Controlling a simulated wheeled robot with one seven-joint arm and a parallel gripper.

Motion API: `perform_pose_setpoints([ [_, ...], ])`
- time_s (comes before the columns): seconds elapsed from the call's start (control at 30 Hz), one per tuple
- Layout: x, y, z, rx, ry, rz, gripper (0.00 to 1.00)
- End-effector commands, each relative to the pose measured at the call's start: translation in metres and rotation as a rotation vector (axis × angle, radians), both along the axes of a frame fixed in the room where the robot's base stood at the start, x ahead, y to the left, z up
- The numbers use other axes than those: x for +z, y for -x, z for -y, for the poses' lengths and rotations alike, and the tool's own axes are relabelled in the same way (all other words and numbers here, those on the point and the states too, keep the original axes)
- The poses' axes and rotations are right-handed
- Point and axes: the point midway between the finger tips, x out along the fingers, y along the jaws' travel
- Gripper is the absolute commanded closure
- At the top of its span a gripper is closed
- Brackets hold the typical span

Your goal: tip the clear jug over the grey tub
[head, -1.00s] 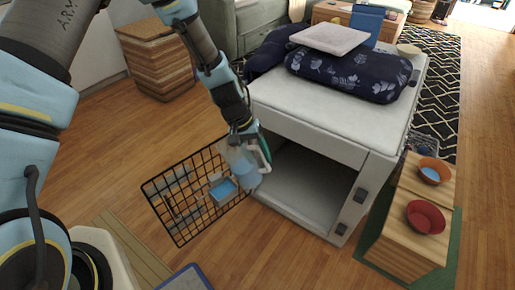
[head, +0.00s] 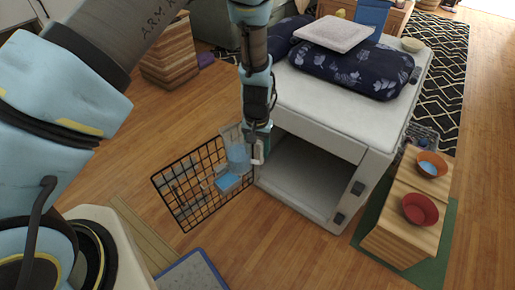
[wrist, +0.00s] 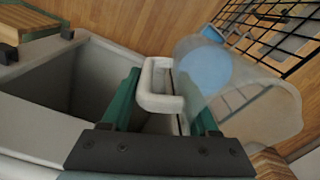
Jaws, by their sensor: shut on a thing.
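The clear jug (head: 236,140) shows blue in its lower part and hangs beside the open-fronted white cabinet. It also fills the right of the wrist view (wrist: 250,105). My gripper (head: 259,145) is shut on its white handle, between green fingers in the wrist view (wrist: 163,95). In the head view the jug looks near upright, with its body left of the gripper.
The black wire grid (head: 190,201) stands left of the white cabinet (head: 345,143), close to the jug. A wooden box (head: 393,237) with two bowls is at the right. Open wooden floor lies in front.

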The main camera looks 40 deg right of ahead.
Motion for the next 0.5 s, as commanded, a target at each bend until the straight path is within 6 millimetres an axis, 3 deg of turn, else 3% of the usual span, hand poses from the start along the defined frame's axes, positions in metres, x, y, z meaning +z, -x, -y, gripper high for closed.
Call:
perform_pose_setpoints([
  [0.27, 0.002, 0.0, 0.0, 0.0, 0.001, 0.0, 1.0],
  [0.5, 0.022, 0.0, 0.001, 0.0, 0.002, 0.0, 1.0],
])
